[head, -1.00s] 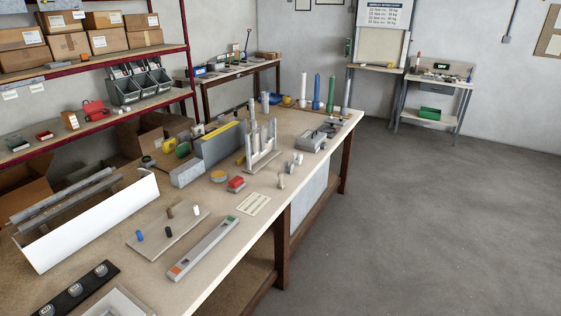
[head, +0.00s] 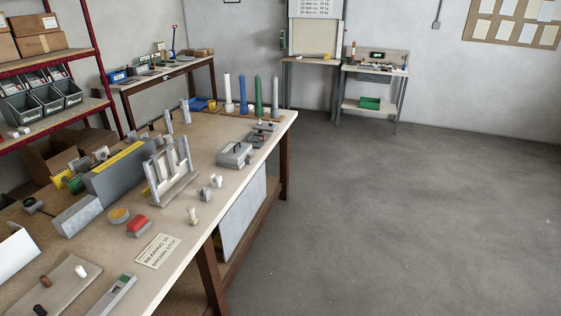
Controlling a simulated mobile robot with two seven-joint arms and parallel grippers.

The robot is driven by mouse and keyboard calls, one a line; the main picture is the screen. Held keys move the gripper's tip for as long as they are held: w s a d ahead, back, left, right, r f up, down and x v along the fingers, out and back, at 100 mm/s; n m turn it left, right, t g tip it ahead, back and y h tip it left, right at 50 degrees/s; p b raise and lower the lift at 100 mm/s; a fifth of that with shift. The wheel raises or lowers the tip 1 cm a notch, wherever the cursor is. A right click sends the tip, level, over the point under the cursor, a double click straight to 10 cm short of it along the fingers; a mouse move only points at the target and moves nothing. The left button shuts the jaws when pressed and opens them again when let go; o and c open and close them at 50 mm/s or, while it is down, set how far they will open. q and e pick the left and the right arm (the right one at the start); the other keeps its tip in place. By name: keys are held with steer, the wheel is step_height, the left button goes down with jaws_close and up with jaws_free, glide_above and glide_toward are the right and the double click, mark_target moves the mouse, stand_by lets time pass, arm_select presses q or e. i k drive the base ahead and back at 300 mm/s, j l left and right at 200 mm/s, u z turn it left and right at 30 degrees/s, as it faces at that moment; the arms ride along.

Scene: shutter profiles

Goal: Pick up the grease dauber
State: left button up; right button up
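I cannot tell for sure which thing is the grease dauber. A small pale upright piece with a narrow stem (head: 193,215) stands near the right edge of the long workbench (head: 190,240). Two small grey metal pieces, (head: 204,194) and (head: 217,181), lie just behind it. A round yellow-orange tin (head: 119,215) and a red-topped block (head: 138,224) are to its left. On the far table, a small upright item with a brown top (head: 353,48) is too small to identify. Neither of my grippers shows in the head view.
A printed card (head: 157,251) lies near the bench edge. A pale slotted rack (head: 170,175) and a grey device (head: 235,154) stand farther back, with several coloured tubes (head: 243,95) behind. A pegged board (head: 50,295) is at bottom left. The floor (head: 400,200) at right is clear.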

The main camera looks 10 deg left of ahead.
mark_target(194, 220)
steer(key=i+l, duration=0.1)
steer(key=i, duration=0.45)
steer(key=i+l+u, duration=0.15)
steer(key=i, duration=0.4)
steer(key=i+l, duration=0.15)
steer(key=i, duration=0.35)
steer(key=i+l+u, duration=0.1)
steer(key=i, duration=0.45)
steer(key=i+u, duration=0.2)
steer(key=u, duration=0.25)
steer(key=i+l+u, duration=0.15)
steer(key=u, duration=0.25)
steer(key=i+l+u, duration=0.15)
steer(key=u, duration=0.3)
steer(key=i+l+u, duration=0.1)
steer(key=u, duration=0.35)
steer(key=i+l+u, duration=0.1)
steer(key=l+u, duration=0.5)
steer(key=u, duration=0.25)
steer(key=i+l+u, duration=0.1)
steer(key=u, duration=0.3)
steer(key=i+l+u, duration=0.1)
steer(key=u, duration=0.3)
steer(key=l+u, duration=0.5)
steer(key=u, duration=0.3)
steer(key=i+l+u, duration=0.1)
steer(key=u, duration=0.3)
steer(key=k+l, duration=0.05)
steer(key=l, duration=0.05)
